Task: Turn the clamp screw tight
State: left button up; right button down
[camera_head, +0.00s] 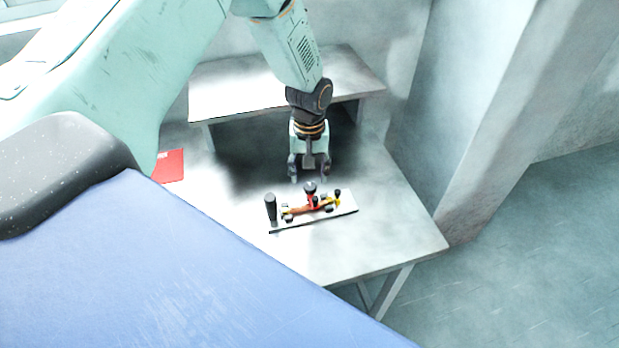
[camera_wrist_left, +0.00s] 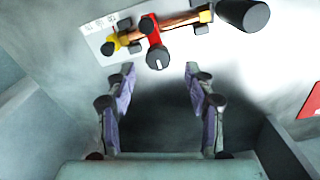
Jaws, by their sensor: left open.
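The clamp screw appears as a dark round knob (camera_head: 310,187) on a red clamp body (camera_head: 312,200), mounted on a white plate (camera_head: 345,208) on the table. In the left wrist view the knob (camera_wrist_left: 158,59) has a white mark on its top, and the red clamp (camera_wrist_left: 150,27) lies across an orange-brown bar (camera_wrist_left: 184,21). My left gripper (camera_head: 308,180) is open and empty, just behind the knob in the head view. In the left wrist view its two fingers (camera_wrist_left: 157,72) are spread apart, with the knob ahead between their tips, apparently untouched. My right gripper is not seen.
A thick black upright handle (camera_head: 270,208) stands at the plate's left end; it also shows in the left wrist view (camera_wrist_left: 243,14). A red flat item (camera_head: 169,166) lies at the table's left. A raised shelf (camera_head: 235,88) stands behind. The table's front right (camera_head: 395,235) is clear.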

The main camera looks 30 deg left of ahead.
aim_at(310, 186)
pick_arm(q)
jog(key=f, duration=0.3)
jog(key=shift+d, duration=0.3)
jog(key=shift+w+a+f, duration=0.1)
jog(key=shift+a+f, duration=0.15)
jog(key=shift+f, duration=0.05)
jog(key=shift+d+r, duration=0.15)
jog(key=c, duration=0.4)
grip_shut()
